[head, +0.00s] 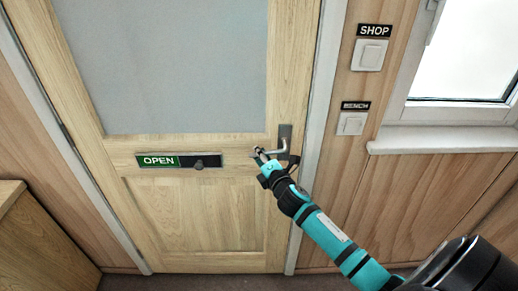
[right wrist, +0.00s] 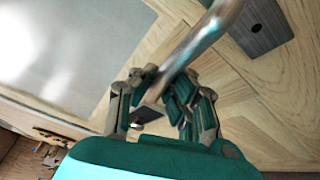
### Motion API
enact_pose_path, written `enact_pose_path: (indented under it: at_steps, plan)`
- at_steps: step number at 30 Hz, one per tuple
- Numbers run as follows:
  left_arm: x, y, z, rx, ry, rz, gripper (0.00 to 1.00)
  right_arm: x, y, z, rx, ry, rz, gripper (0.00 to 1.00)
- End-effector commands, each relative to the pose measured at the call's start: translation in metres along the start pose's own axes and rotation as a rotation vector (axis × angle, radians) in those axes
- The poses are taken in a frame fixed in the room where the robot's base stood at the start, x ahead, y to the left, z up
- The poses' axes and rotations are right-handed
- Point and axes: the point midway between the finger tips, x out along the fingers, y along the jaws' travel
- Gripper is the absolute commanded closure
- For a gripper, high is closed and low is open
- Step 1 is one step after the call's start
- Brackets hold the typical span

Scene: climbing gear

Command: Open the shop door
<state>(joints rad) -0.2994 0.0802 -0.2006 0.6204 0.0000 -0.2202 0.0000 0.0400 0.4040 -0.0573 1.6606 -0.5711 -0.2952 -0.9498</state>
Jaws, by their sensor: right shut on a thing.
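The shop door (head: 205,228) is light wood with a frosted grey pane (head: 170,65) in its upper half. It looks closed in its white frame. A metal lever handle (head: 284,139) sits on a dark plate at its right edge. My right gripper (head: 264,157) is shut on the lever. In the right wrist view, the shiny lever (right wrist: 208,42) runs between the fingers of my right gripper (right wrist: 165,92), and the dark plate (right wrist: 256,27) shows at the upper right. My left gripper is not in view.
Switches labelled SHOP (head: 369,55) and BENCH (head: 351,123) are right of the frame, beside a window (head: 465,55). A wooden cabinet (head: 35,245) stands at the lower left.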

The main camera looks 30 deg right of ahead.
Motion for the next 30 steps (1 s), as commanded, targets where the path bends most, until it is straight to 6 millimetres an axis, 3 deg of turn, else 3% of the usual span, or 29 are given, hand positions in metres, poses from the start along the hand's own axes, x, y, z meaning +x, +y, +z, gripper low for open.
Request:
enact_pose_path:
  at_steps: [15, 30]
  plan:
    - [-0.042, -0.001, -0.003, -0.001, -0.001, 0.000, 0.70, -0.004, -0.034, 0.000, -0.334, 0.029, -0.154, 1.00]
    - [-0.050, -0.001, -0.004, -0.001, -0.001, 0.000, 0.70, -0.005, -0.045, 0.001, -0.431, 0.037, -0.193, 1.00]
